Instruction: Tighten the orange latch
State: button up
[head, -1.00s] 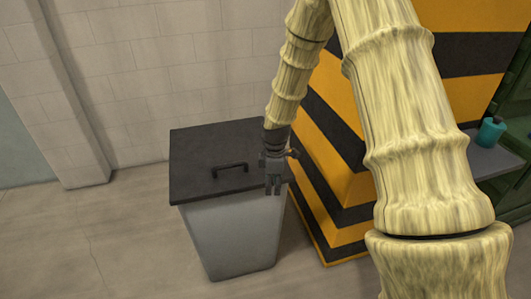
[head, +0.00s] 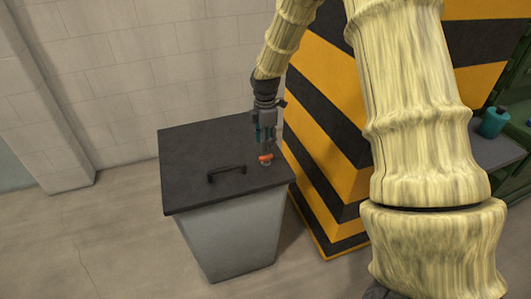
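The orange latch (head: 265,157) is a small orange piece at the right part of the dark lid, near its right edge. My gripper (head: 264,146) points down just above the orange latch, with its fingertips very close to it. I cannot tell whether the fingers touch the latch, or whether they are open or shut. The dark lid (head: 195,150) covers a light grey bin (head: 228,240).
A black handle (head: 227,172) stands on the lid left of my gripper. A yellow-and-black striped block (head: 325,150) rises close on the right. A teal bottle (head: 493,122) stands on a grey shelf (head: 500,150) at far right. The floor at left is clear.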

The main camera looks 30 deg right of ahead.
aim_at(266, 156)
jog(key=shift+s+f, duration=0.1)
jog(key=shift+f, duration=3.2)
jog(key=shift+d, duration=0.1)
grip_shut()
